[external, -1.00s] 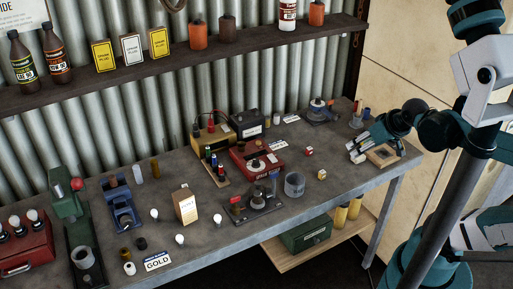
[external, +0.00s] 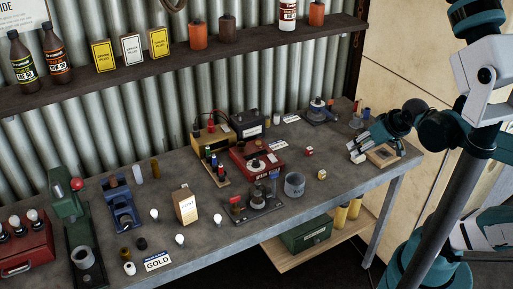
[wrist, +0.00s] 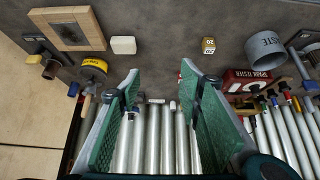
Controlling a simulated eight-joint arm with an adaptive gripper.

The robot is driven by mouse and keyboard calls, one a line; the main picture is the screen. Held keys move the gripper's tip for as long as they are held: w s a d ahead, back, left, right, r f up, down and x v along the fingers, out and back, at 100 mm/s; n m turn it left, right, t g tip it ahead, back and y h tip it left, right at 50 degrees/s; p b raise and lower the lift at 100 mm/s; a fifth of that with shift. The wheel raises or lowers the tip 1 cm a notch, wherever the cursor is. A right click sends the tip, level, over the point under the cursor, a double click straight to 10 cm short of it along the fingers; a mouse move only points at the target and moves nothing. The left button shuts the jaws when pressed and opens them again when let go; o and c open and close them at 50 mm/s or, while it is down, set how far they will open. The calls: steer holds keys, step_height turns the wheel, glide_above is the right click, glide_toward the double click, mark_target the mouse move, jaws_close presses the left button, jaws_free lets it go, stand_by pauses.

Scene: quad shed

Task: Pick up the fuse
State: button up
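No item is clearly readable as the fuse. A small tan-yellow block marked 20 (wrist: 208,45) lies on the bench in the wrist view, beyond my right finger. It also seems to show in the external view (external: 321,174). A small red-and-white block (external: 309,151) lies behind it on the bench. My gripper (wrist: 160,72) is open and empty, its green-padded fingers wide apart. In the external view my gripper (external: 358,152) is over the right end of the bench, to the right of both blocks.
A wooden block with a dark square (wrist: 67,28) and a white block (wrist: 123,45) lie near my left finger. A grey waste cup (wrist: 265,48) and a red spark tester (wrist: 250,80) stand at right. The bench (external: 330,192) has bare room around the small blocks.

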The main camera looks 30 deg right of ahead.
steer(key=shift+c, duration=0.3)
steer(key=n+g+p, duration=0.7)
steer(key=n+p, duration=1)
glide_above(309, 148)
steer(key=f, duration=0.3)
steer(key=shift+s+d+f, duration=0.2)
steer(key=shift+s+d, duration=0.05)
steer(key=shift+d, duration=0.1)
steer(key=shift+w+a+f+n, duration=0.2)
steer(key=shift+w+f+n, duration=0.1)
steer(key=shift+f+n, duration=0.35)
steer(key=shift+f, duration=0.1)
steer(key=shift+f, duration=1.3)
